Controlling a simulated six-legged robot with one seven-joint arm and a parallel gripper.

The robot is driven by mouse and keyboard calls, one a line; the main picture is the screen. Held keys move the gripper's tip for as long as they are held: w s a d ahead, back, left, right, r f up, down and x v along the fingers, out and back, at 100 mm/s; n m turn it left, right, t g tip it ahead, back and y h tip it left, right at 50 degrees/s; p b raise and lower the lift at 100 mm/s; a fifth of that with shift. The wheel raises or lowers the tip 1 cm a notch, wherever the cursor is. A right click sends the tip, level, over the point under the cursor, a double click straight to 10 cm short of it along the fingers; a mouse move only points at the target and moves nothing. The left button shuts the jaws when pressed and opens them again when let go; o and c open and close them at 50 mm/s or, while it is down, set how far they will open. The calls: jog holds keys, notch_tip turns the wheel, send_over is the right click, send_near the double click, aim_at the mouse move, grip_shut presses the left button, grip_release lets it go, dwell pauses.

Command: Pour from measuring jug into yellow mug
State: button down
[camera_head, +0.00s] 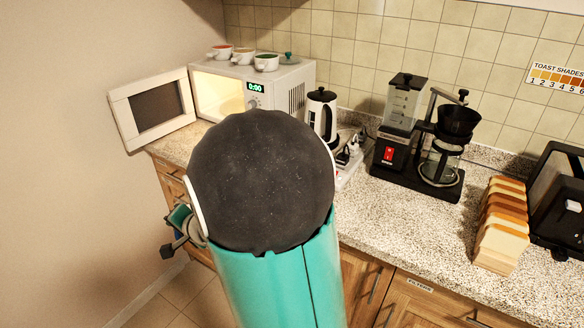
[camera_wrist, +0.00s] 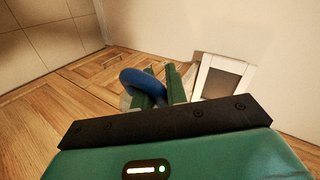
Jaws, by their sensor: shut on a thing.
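My gripper (camera_wrist: 161,86) is shut on a blue loop-shaped handle (camera_wrist: 141,80) in the wrist view. I take this for the measuring jug's handle; a small pale patch shows beside the fingers, but the jug's body is mostly hidden. In the camera_head view my gripper (camera_head: 181,228) is partly hidden behind my arm, left of the counter. White cups (camera_head: 266,62) with differently coloured insides stand on top of the microwave. I cannot make out a yellow mug in either view.
The microwave (camera_head: 297,92) has its door (camera_head: 152,107) open to the left. My arm hides part of the counter's left side.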

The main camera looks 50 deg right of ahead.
jog(key=s+d+m+h, duration=0.2)
jog(key=s+d, duration=0.3)
jog(key=d, duration=0.3)
jog(key=s+d+r+m+h, duration=0.1)
jog(key=s+d+m+h, duration=0.1)
jog(key=s+d, duration=0.3)
jog(key=d, duration=0.4)
jog(key=shift+s+r+m+g+h, duration=0.2)
jog(key=shift+m+g+h, duration=0.1)
jog(key=shift+m+g, duration=0.1)
jog(key=shift+r, duration=0.1)
jog(key=d+r+m+g+y, duration=0.1)
jog(key=d+r+m+y, duration=0.2)
jog(key=d+r+y, duration=0.2)
notch_tip(320, 180, up, 3)
jog(key=shift+w+d+r+m+y, duration=0.1)
jog(key=shift+w+d+m+y, duration=0.25)
jog(key=shift+d, duration=0.65)
jog(key=shift+d+r+m+y+p, duration=0.25)
jog(key=shift+d+r+y+p, duration=0.1)
jog(key=shift+d+r+p, duration=0.1)
jog(key=shift+d+f+m+y+p, duration=0.2)
jog(key=shift+d+m+y+p, duration=0.2)
jog(key=shift+y+p, duration=0.25)
dwell(0.7)
jog(key=shift+w+d+r+m+y+p, duration=0.15)
jog(key=shift+d+r+m+y+p, duration=0.4)
jog(key=shift+d+r+m+y, duration=0.55)
dwell(1.2)
